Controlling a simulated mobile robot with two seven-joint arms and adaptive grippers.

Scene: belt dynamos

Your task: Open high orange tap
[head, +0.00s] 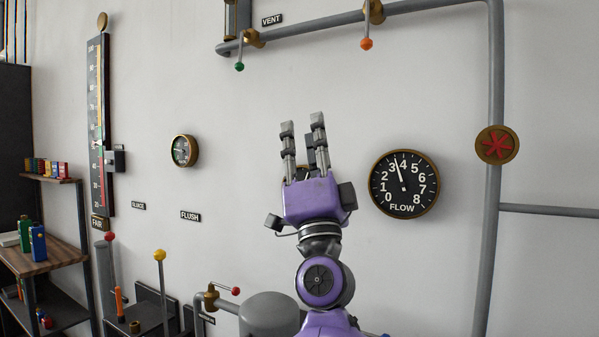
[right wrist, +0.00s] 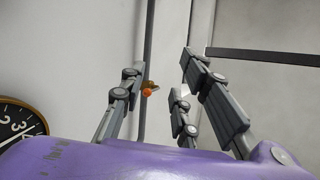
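The high orange tap has an orange ball knob (head: 366,44) on a short lever hanging down from a brass body (head: 374,12) on the high grey pipe. In the right wrist view the orange knob (right wrist: 147,92) shows small, between my fingers in the picture and beyond them. My purple right gripper (head: 302,121) points up, below and left of the tap in the head view. Its grey fingers are spread and empty, apart from the tap. The spread fingers also show in the right wrist view (right wrist: 160,70). My left gripper is not in view.
A green-knobbed tap (head: 239,66) hangs on the same pipe to the left. A FLOW dial (head: 404,184) reads between 3 and 4. A red valve wheel (head: 497,145) sits on the vertical pipe. Shelves (head: 45,257) stand at left. The wall between gripper and tap looks clear.

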